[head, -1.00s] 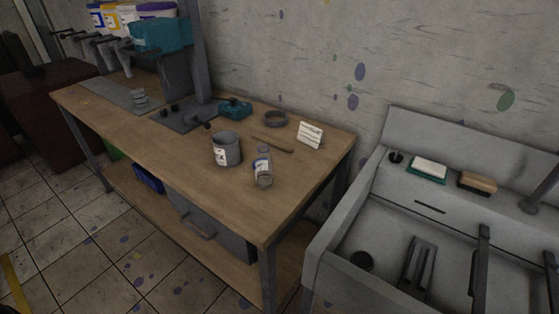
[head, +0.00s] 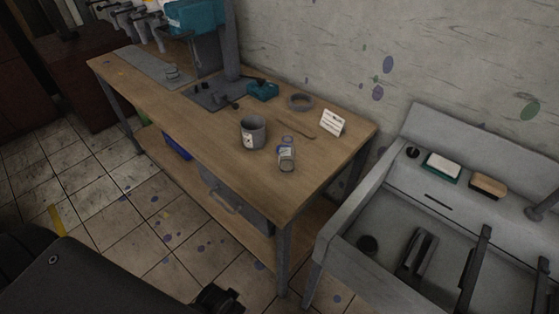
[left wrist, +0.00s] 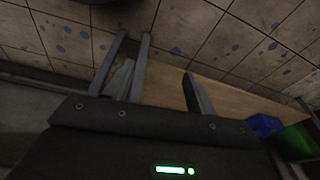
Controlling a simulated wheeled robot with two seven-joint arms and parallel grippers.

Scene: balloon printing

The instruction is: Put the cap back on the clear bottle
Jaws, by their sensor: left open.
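The clear bottle (head: 287,158) stands upright near the front right end of the wooden workbench (head: 330,165), with a label on its side. A small bluish piece (head: 287,140) shows at its top; I cannot tell whether it is the neck or a cap. No separate cap can be made out. My left gripper (left wrist: 163,62) is open and empty in the left wrist view, over the floor and a wooden board. Part of my left arm fills the lower left of the head view, well away from the bottle. My right gripper is not in view.
A grey can (head: 253,133) stands left of the bottle. Behind are a thin stick (head: 297,130), a grey ring (head: 301,102), a white sign (head: 332,122) and a teal tool (head: 263,91). A grey sink (head: 335,240) stands at the right. The bench's front right corner is clear.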

